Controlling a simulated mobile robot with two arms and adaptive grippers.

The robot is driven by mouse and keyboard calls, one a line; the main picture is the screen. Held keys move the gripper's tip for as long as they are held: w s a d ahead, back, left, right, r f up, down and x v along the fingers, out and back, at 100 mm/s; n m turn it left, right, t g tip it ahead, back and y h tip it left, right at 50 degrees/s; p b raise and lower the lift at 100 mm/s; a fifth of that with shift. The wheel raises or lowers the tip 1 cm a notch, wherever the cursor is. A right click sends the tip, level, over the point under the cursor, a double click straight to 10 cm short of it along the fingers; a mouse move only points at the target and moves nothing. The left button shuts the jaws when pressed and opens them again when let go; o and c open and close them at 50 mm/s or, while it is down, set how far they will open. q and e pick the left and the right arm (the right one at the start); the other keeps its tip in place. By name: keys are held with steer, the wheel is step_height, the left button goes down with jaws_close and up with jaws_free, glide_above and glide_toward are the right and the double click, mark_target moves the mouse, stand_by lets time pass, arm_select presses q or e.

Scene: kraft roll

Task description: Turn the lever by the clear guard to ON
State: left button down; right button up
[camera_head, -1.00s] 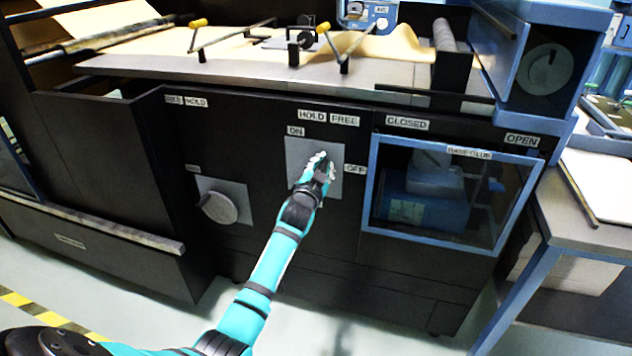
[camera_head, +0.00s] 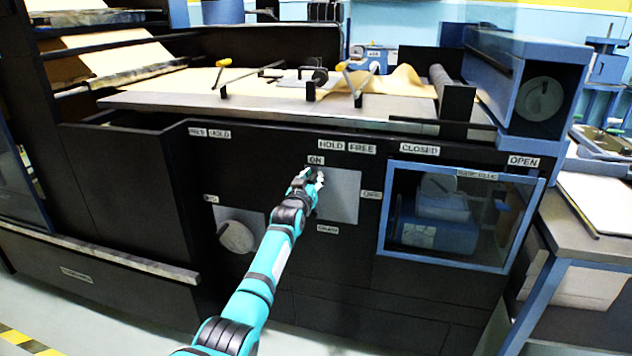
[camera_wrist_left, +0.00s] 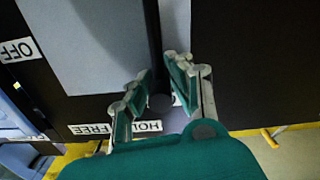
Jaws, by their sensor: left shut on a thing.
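The lever by the clear guard is a dark bar (camera_wrist_left: 154,40) in the left wrist view, with a round dark end between my fingers. It lies along one edge of a grey plate (camera_head: 342,196). The ON label (camera_head: 316,160) is above the plate's upper left corner and the OFF label (camera_head: 371,195) is at its right. My left gripper (camera_head: 312,178) is at the plate's upper left, just under ON, shut on the lever (camera_wrist_left: 157,82). It hides the lever in the head view. The clear guard (camera_head: 455,215), blue-framed, is right of the plate. My right gripper is out of view.
A round grey dial (camera_head: 237,237) sits on another plate to the lower left. HOLD (camera_head: 331,145) and FREE (camera_head: 362,149) labels are above the plate. The machine's top (camera_head: 300,112) carries brown paper and yellow-ended handles. A side table (camera_head: 575,225) stands at the right.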

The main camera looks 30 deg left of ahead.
arm_select(q)
steer(key=shift+a+r, duration=0.15)
stand_by(0.3)
steer(key=c, duration=1.2)
jaws_free()
steer(key=shift+s+a, duration=0.1)
steer(key=shift+a, duration=0.05)
steer(key=shift+s+d+f, duration=0.2)
steer(key=shift+s+d, duration=0.1)
steer(key=shift+s, duration=0.15)
steer(key=v, duration=1.1)
steer(key=shift+a, duration=0.25)
